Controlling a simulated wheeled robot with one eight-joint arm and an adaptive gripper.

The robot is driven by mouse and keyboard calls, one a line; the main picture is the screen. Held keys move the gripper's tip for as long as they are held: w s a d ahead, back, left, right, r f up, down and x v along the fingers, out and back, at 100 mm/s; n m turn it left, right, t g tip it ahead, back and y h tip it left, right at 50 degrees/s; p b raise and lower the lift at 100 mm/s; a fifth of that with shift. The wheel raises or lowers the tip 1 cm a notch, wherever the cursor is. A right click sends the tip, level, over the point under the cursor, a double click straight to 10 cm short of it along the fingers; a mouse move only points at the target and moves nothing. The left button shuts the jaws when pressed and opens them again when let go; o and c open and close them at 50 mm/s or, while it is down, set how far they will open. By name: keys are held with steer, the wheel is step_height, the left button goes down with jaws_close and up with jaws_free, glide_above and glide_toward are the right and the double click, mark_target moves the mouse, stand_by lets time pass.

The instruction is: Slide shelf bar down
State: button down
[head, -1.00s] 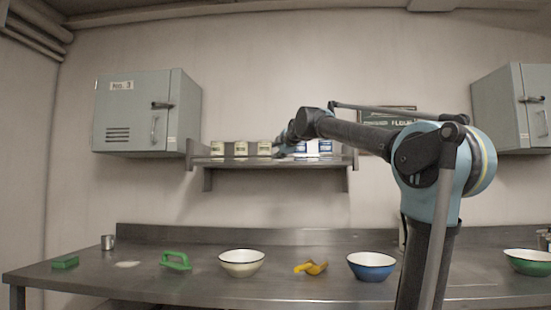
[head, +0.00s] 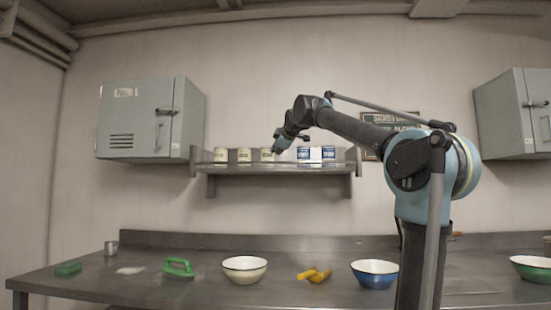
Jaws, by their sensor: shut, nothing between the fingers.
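The metal wall shelf (head: 275,170) hangs in the middle of the head view, with upright end brackets. It holds several cream tins (head: 243,155) on the left and blue-and-white tins (head: 328,153) on the right. A thin horizontal line runs along the shelf front; I cannot clearly tell the bar from the shelf edge or its height. My gripper (head: 279,147) is shut and empty. In the picture it overlaps the gap between the two tin groups, just above the shelf surface. Its fingertips are small, and I cannot tell if they touch anything.
Wall cabinets hang left (head: 145,120) and right (head: 515,115). The steel counter (head: 215,290) below bears a cream bowl (head: 245,269), a blue bowl (head: 375,273), a yellow scoop (head: 314,274), green brushes (head: 178,268) and a metal cup (head: 110,248). Air between shelf and counter is free.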

step_height(320, 180, up, 9)
steer(key=s+a+m+g+h, duration=0.15)
steer(key=m+h, duration=0.45)
steer(key=m, duration=1.2)
glide_above(273, 163)
steer(key=s, duration=0.1)
step_height(273, 163, down, 7)
steer(key=shift+w+d+f+g, duration=0.15)
steer(key=shift+f+g, duration=0.3)
steer(key=shift+f, duration=0.75)
